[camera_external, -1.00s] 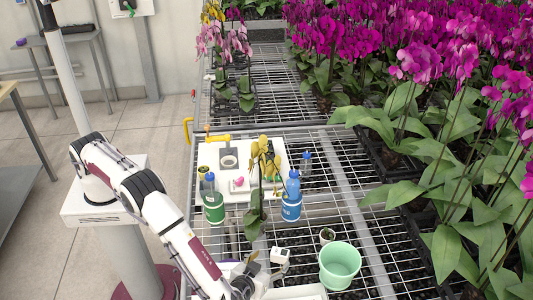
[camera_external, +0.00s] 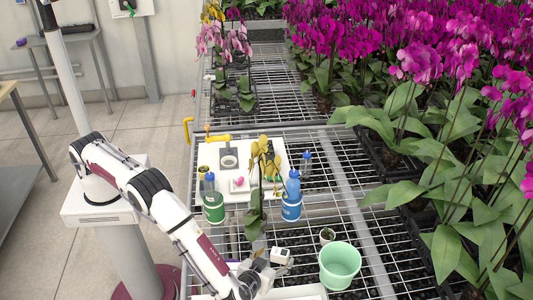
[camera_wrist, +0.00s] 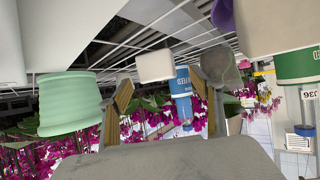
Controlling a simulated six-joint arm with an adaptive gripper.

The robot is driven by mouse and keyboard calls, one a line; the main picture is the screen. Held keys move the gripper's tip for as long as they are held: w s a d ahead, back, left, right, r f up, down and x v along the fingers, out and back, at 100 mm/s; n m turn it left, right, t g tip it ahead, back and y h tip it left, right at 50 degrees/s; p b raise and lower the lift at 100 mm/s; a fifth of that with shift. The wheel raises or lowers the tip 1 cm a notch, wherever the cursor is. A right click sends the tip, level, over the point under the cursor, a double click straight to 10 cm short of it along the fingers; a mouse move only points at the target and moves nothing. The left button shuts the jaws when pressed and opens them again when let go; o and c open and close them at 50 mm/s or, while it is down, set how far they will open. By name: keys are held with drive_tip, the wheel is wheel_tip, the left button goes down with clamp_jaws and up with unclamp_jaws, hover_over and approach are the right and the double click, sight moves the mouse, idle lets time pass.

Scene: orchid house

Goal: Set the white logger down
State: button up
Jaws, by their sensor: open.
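The white logger (camera_external: 280,255) is a small white box near the front of the wire bench, just right of my gripper (camera_external: 262,265). In the wrist view the logger (camera_wrist: 155,66) shows as a plain white block between and just beyond my fingertips (camera_wrist: 166,88). My fingers are spread, with a visible gap on each side of the logger. What lies directly under the logger is hard to make out.
Blue (camera_external: 291,207) and green (camera_external: 213,208) labelled containers with bottles stand behind, by a white board (camera_external: 235,150). Purple orchids (camera_external: 410,40) fill the right side.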

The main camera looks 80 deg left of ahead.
sight(277, 252)
drive_tip(key=shift+x, duration=2.15)
drive_tip(key=shift+w+d, duration=0.1)
drive_tip(key=shift+w, duration=0.05)
drive_tip(key=c, duration=1.4)
drive_tip(key=shift+o, duration=0.2)
drive_tip(key=shift+r, duration=4.95)
